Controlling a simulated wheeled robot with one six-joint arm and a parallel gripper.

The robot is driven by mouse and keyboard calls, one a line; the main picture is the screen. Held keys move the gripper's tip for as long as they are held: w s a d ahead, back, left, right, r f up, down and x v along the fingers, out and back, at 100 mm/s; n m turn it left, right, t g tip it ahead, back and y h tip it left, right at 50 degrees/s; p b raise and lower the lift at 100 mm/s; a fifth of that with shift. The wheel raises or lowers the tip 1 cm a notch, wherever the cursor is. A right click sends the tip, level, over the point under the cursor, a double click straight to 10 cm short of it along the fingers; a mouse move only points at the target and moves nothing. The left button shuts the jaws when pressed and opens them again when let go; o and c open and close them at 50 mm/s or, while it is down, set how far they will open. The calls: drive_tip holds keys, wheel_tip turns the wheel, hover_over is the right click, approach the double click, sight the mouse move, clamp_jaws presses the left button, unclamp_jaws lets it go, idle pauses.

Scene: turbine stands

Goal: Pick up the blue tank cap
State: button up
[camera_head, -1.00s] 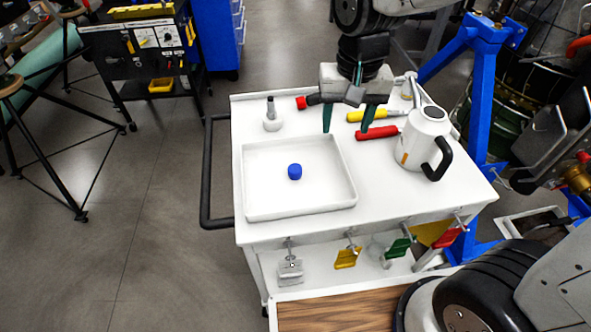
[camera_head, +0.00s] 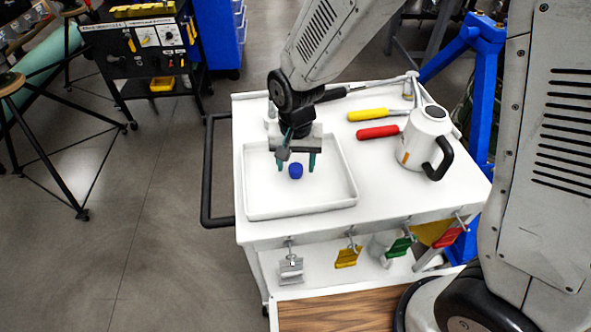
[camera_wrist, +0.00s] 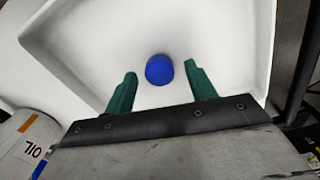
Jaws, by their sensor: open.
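The blue tank cap (camera_head: 295,171) lies in the white tray (camera_head: 300,208) on the cart. In the wrist view the blue tank cap (camera_wrist: 159,70) sits just beyond the fingertips, roughly midway between them. My gripper (camera_head: 297,168) is open and empty over the tray, its two green fingers pointing down. In the wrist view my gripper (camera_wrist: 160,75) shows both fingers spread wider than the cap, and neither touches it. I cannot tell the exact height of the fingertips above the tray floor.
A white oil can (camera_head: 424,138) stands right of the tray. Yellow (camera_head: 367,115) and red (camera_head: 377,132) handled tools lie near it. A black cart handle (camera_head: 207,175) is on the left. Coloured clamps (camera_head: 347,257) hang along the front edge. The tray's raised walls surround the cap.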

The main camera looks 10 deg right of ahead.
drive_tip(key=shift+f, duration=0.4)
clamp_jaws()
drive_tip(key=shift+r, duration=0.2)
